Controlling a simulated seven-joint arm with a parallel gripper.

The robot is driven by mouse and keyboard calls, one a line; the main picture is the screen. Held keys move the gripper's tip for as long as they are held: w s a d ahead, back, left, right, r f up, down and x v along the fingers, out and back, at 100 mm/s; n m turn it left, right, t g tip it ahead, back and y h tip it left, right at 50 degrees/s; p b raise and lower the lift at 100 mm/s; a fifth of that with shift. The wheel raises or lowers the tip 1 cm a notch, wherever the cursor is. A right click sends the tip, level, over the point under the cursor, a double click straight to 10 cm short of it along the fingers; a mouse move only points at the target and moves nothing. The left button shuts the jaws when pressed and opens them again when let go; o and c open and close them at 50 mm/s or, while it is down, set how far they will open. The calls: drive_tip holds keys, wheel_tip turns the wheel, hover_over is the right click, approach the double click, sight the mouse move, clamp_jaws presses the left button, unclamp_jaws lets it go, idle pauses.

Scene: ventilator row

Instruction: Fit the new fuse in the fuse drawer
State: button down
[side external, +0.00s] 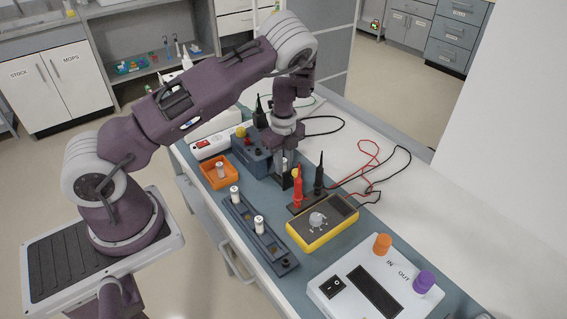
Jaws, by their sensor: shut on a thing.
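My gripper (285,170) points down over the blue mat and is shut on a small white cylinder (285,164), which looks like a fuse. It is just right of a blue-grey box (250,154) with a yellow knob; I cannot tell whether the cylinder touches anything below. The fuse drawer cannot be made out for certain at this size. An orange tray (206,180) holds another white fuse (220,169). A dark rack (273,249) holds two upright white fuses, one (235,195) towards its far end and one (258,224) near its middle.
Red (297,184) and black (319,174) probes stand close right of my gripper, their leads looping over the bench. A yellow meter (322,222) and a white IN/OUT unit (365,286) lie nearer. A power strip (212,144) is at the back left.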

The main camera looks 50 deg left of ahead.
drive_tip(key=shift+f, duration=0.6)
idle(0.3)
drive_tip(key=c, duration=1.2)
unclamp_jaws()
drive_tip(key=shift+c, duration=0.2)
drive_tip(key=shift+r, duration=0.1)
